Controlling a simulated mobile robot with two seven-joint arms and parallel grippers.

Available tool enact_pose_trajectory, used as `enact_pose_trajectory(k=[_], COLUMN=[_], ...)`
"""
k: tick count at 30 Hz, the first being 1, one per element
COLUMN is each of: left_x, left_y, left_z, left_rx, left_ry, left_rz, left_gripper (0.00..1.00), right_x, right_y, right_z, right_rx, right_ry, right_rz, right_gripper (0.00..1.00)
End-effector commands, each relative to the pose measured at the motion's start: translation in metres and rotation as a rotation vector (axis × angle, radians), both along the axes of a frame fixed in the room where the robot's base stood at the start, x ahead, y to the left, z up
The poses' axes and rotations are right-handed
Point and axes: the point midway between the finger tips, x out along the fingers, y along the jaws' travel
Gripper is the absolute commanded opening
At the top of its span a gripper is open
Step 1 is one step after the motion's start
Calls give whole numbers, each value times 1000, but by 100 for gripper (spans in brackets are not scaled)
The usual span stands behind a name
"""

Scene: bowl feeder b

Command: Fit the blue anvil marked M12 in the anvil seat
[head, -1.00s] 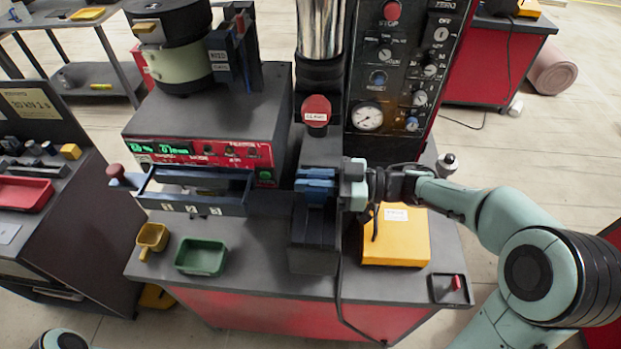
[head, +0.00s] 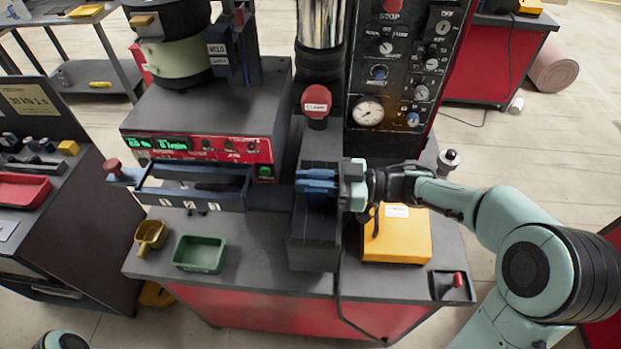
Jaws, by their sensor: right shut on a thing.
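My right gripper (head: 322,185) reaches in from the right and is shut over the dark press block (head: 315,240) in the middle of the bench. Blue shapes (head: 314,183) show at its fingertips. They look like the blue anvil, but I cannot clearly part it from the fingers and no M12 mark is legible. The anvil seat is not clearly visible; the gripper and the blue shapes cover the top of the block. I cannot tell whether the anvil touches a seat. My left gripper is out of view.
A red-topped knob (head: 317,101) stands just behind the gripper. A yellow box (head: 397,236) lies below the right wrist. Left are an open drawer (head: 193,199), a green tray (head: 199,252) and a yellow scoop (head: 150,236). The control panel (head: 402,65) rises behind.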

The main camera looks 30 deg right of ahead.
Motion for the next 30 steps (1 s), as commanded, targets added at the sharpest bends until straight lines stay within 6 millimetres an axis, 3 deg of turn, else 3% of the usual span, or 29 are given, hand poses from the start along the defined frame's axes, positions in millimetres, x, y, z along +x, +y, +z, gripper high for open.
enact_pose_trajectory(k=[19,20,22,23,30], left_x=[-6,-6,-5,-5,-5], left_y=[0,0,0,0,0], left_z=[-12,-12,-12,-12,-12], left_rx=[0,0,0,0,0], left_ry=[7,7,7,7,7], left_rz=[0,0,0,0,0], left_gripper=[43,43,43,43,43], right_x=[0,0,0,0,-1], right_y=[0,0,0,0,1], right_z=[-16,-16,-15,-15,-16], right_rx=[2,2,2,2,1], right_ry=[-1,-1,-1,-1,1], right_rz=[0,0,0,0,3], right_gripper=[0,17,40,44,44])
